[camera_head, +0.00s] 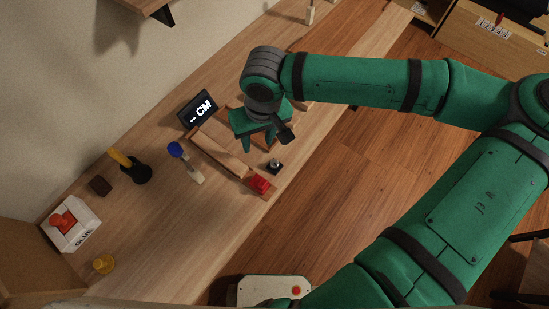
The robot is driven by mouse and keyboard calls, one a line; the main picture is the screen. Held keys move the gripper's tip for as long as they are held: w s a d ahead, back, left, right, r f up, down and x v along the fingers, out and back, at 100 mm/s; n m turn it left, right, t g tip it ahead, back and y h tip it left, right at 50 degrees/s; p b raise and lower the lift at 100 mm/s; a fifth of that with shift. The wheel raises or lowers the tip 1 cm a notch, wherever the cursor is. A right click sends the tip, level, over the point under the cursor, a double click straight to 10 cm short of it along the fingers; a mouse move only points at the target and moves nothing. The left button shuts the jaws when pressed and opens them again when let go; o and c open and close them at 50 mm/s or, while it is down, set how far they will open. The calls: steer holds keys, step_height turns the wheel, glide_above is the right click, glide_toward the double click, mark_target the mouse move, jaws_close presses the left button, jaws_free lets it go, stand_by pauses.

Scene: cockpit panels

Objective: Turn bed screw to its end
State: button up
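My green gripper (257,144) is over the wooden frame (224,157) on the bench. Its two fingers point down and look apart, with nothing seen between them. A red knob-like part (259,184) sits at the frame's near end. A small dark and silver knob (275,165) is just right of it. I cannot tell for sure which part is the bed screw. My gripper is above and apart from both parts, and it hides some of the frame.
To the left are a blue-topped stick (175,149), a black holder with a yellow handle (137,171), a white GLUE box (71,228) and a yellow knob (103,264). Bare bench (150,225) lies between them.

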steer(key=h, duration=0.1)
glide_above(275, 163)
steer(key=shift+m, duration=0.4)
step_height(275, 163, down, 11)
steer(key=shift+r, duration=0.1)
steer(key=shift+c, duration=0.6)
jaws_close()
